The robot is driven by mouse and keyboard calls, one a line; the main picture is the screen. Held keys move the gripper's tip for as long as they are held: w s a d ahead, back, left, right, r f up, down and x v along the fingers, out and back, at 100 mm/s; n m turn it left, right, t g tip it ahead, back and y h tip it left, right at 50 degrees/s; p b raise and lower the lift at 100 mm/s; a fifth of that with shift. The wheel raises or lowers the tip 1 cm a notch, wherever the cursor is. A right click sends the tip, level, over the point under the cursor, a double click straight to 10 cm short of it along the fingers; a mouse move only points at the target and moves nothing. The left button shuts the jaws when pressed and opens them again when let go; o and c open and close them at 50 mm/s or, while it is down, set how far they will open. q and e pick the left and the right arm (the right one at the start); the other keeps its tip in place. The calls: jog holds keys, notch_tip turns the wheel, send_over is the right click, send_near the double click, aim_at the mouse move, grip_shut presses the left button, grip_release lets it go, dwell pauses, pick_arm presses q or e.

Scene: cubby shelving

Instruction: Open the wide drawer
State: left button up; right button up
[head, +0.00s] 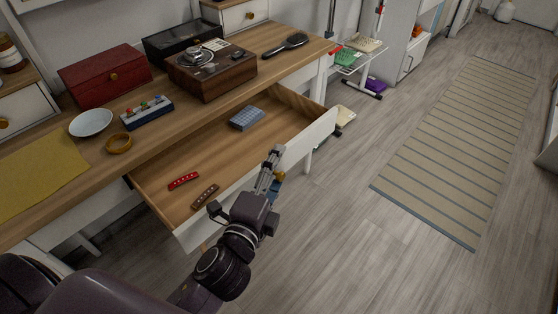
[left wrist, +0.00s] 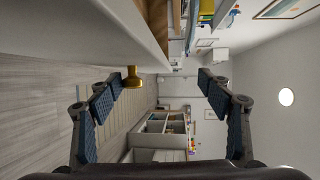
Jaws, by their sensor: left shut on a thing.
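The wide drawer (head: 222,178) under the desk is pulled out, and its inside shows in the head view. Its white front panel (head: 306,143) faces me. My left gripper (head: 274,172) is at the outer side of the front panel, around the middle of its width. A brass knob (left wrist: 133,77) sits on the panel; in the left wrist view it is between the fingers, close to the left-hand one. My right gripper is not in view.
Inside the drawer lie a blue-grey block (head: 247,118), a red item (head: 183,180) and a brown item (head: 205,196). The desk top (head: 150,139) holds a red box (head: 105,77), a wooden box (head: 212,72) and a brush (head: 286,45). The floor at right is clear, with a striped rug (head: 465,140).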

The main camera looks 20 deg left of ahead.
pick_arm(q)
jog(key=s+r, duration=0.2)
jog(key=shift+s+r+t, duration=0.3)
jog(key=shift+s, duration=0.1)
jog(key=c, duration=0.4)
jog(key=shift+s+d+f+b, duration=0.15)
jog(key=shift+s+b, duration=0.35)
jog(key=shift+s, duration=0.9)
jog(key=shift+s+a+f+b, duration=0.15)
jog(key=shift+s+b, duration=0.35)
jog(key=shift+s, duration=0.85)
jog(key=shift+c, duration=0.2)
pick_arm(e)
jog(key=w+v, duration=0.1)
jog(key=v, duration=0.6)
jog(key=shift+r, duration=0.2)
pick_arm(q)
jog(key=shift+d, duration=0.1)
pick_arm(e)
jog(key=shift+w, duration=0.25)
